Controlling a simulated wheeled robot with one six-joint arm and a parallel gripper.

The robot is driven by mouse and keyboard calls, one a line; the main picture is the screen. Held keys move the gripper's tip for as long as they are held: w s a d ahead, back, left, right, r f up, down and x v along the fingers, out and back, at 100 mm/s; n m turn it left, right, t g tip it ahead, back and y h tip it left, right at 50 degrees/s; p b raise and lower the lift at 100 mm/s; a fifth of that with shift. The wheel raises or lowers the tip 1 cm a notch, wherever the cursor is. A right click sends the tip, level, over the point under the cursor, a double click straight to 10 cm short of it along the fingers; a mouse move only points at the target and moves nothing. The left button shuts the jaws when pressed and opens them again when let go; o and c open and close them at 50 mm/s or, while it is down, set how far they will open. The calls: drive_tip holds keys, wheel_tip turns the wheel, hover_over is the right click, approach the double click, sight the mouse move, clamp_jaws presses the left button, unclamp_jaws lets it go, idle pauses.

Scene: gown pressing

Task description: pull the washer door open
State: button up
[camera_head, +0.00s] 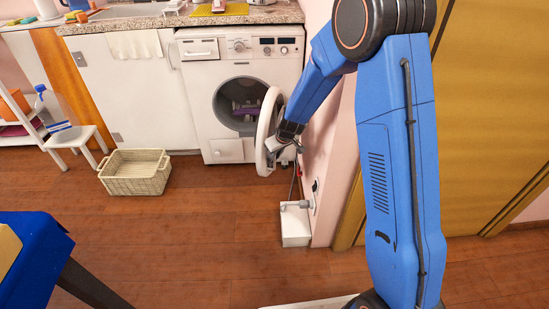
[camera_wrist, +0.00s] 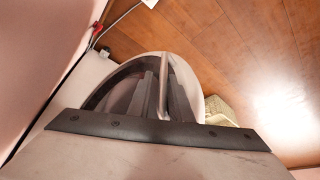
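The white washer (camera_head: 240,88) stands under the counter in the head view. Its round door (camera_head: 267,132) is swung well open to the right, and the dark drum opening (camera_head: 238,104) shows with something purple inside. My gripper (camera_head: 276,145) is at the door's right side, at its lower part, and seems to touch it. In the wrist view the door (camera_wrist: 190,72) is a pale round rim around dark glass. My gripper's dark fingers (camera_wrist: 163,95) overlap it, with a pale strip between them. Whether they grip the door is unclear.
A wicker basket (camera_head: 135,172) is on the floor left of the washer. A white box (camera_head: 295,224) stands by the pink wall, right of the door. A white stool (camera_head: 78,137) is at the left. The wooden floor in front is largely clear.

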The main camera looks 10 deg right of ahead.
drive_tip(key=shift+s+f, duration=0.1)
drive_tip(key=shift+s+r, duration=0.1)
drive_tip(key=shift+r, duration=0.1)
drive_tip(key=v, duration=1.7)
